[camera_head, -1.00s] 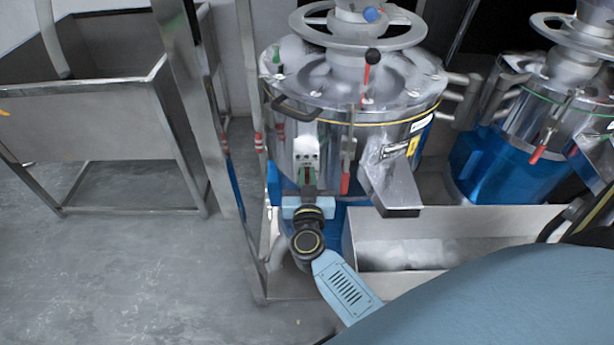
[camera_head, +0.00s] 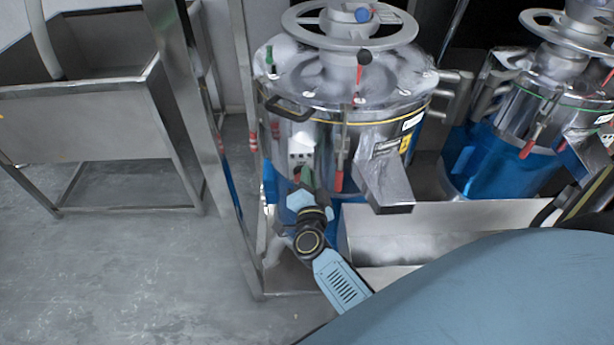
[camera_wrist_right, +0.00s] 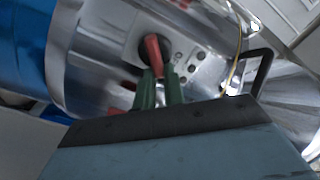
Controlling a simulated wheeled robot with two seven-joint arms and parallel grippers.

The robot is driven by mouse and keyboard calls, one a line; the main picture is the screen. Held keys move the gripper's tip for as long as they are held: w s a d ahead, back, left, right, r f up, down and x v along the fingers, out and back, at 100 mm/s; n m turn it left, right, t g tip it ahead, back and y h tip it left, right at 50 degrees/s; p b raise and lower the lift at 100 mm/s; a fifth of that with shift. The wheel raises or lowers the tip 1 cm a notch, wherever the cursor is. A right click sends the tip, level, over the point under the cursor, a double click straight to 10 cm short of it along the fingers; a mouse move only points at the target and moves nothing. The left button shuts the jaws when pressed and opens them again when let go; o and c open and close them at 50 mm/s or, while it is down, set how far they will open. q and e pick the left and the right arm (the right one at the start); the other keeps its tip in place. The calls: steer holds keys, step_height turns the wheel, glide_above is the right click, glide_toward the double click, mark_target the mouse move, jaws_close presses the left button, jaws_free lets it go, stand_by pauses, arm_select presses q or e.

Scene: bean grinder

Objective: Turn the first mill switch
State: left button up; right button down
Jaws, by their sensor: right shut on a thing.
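The first mill (camera_head: 345,120) is a shiny steel drum with a blue lower part and a handwheel on top. Its light switch panel (camera_head: 300,148) faces me on the front left. In the right wrist view the red switch knob (camera_wrist_right: 153,55) sits on a dark round base beside small holes in the panel. My right gripper (camera_head: 304,180) is at the lower part of the panel. Its green fingers (camera_wrist_right: 159,90) are shut on the knob in the right wrist view. The fingers hide part of the knob in the head view. My left gripper is not in view.
A steel spout (camera_head: 384,182) juts out right of the panel, above a steel trough (camera_head: 420,222). A steel post (camera_head: 192,110) stands on the left, before a steel sink (camera_head: 80,125). A second mill (camera_head: 520,125) stands at the right. Floor at lower left is clear.

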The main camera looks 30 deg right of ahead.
steer(key=shift+s+d+f+m+b, duration=0.1)
steer(key=shift+f+m+b, duration=0.2)
steer(key=shift+m, duration=1)
steer(key=shift+w+d+f+m+b, duration=0.15)
steer(key=shift+m+b, duration=0.3)
steer(key=shift+m, duration=0.85)
steer(key=shift+s+f+m+b, duration=0.15)
steer(key=shift+f+m+b, duration=0.15)
steer(key=shift+m, duration=1)
steer(key=shift+r+m, duration=0.1)
steer(key=shift+m, duration=0.2)
steer(key=c, duration=1.6)
jaws_free()
steer(key=shift+o, duration=0.6)
steer(key=v, duration=1.3)
steer(key=shift+s, duration=0.1)
